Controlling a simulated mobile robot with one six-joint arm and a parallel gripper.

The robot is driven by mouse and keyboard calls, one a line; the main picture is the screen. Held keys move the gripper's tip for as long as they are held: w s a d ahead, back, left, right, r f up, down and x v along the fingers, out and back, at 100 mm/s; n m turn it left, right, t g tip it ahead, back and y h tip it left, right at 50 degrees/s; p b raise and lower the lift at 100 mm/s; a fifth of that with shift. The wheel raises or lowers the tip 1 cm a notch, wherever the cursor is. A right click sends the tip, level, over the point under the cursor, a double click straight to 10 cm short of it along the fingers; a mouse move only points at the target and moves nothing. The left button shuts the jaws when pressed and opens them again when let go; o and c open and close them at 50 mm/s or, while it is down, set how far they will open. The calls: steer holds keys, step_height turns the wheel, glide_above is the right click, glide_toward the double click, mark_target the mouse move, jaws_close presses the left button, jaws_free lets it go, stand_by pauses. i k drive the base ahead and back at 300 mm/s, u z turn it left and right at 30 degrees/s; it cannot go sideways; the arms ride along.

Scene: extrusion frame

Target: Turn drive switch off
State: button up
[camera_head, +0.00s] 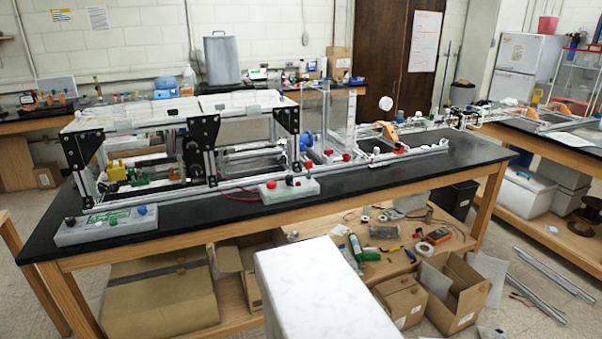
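No switch labelled as the drive switch can be read at this size. A low grey control box (107,225) with a green panel sits at the front left of the black bench. I cannot tell the position of any switch. My gripper is not in view.
The extrusion frame (210,185) with black brackets and a pale top stands behind the boxes. The black bench top (400,183) is clear at the front right. Cardboard boxes (455,295) and tools fill the lower shelf and floor.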

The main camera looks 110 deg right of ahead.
mark_target(288, 178)
steer(key=k, duration=2.35)
steer(key=z, duration=0.7)
steer(key=i, duration=1)
